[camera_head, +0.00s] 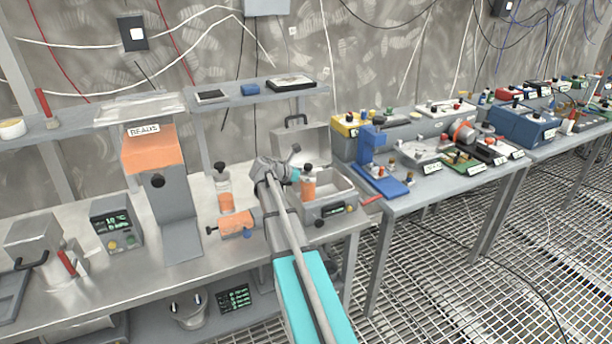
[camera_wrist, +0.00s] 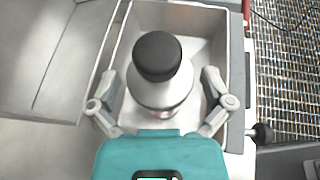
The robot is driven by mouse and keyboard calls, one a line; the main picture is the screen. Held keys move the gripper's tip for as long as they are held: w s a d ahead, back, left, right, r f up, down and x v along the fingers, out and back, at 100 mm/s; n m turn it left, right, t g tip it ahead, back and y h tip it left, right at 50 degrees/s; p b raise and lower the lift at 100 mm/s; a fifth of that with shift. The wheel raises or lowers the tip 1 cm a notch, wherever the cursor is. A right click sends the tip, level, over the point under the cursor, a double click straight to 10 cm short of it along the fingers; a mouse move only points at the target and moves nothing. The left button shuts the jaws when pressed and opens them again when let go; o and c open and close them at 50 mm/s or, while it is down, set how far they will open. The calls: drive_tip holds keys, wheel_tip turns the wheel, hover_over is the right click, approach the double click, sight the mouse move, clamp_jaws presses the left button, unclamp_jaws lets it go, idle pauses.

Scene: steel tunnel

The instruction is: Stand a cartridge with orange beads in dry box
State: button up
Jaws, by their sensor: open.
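The dry box (camera_head: 340,207) is a grey metal box with its lid open, at the right end of the near bench. A cartridge with orange beads and a black cap (camera_head: 308,187) stands upright inside it. In the wrist view the same cartridge (camera_wrist: 160,90) is seen from above, within the box walls (camera_wrist: 237,60). My gripper (camera_wrist: 160,104) is open, with one finger on each side of the cartridge and visible gaps. The cartridge's base is hidden. A second cartridge with orange beads (camera_head: 226,200) stands on the bench. An orange cylinder (camera_head: 237,224) lies to its front.
A bead dispenser (camera_head: 152,150) labelled BEADS stands left, beside a small display unit (camera_head: 116,224). A shelf (camera_head: 255,98) runs behind. Another bench to the right holds a blue press (camera_head: 371,150) and several devices.

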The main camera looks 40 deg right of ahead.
drive_tip(key=p+v, duration=0.4)
drive_tip(key=v, duration=0.7)
drive_tip(key=shift+a+p, duration=0.2)
drive_tip(key=shift+p, duration=0.1)
drive_tip(key=s+a+f+m+y, duration=0.3)
drive_tip(key=s+a+m+y, duration=0.1)
drive_tip(key=a, duration=0.7)
drive_tip(key=s+a+f+m+y, duration=0.4)
drive_tip(key=s+a+m, duration=0.3)
drive_tip(key=a, duration=0.4)
drive_tip(key=s+a+f+m+y, duration=0.3)
drive_tip(key=s+a+m, duration=0.3)
drive_tip(key=a, duration=0.5)
drive_tip(key=shift+s+f+m+y, duration=0.2)
drive_tip(key=shift+m+y, duration=0.1)
drive_tip(key=shift+y, duration=0.6)
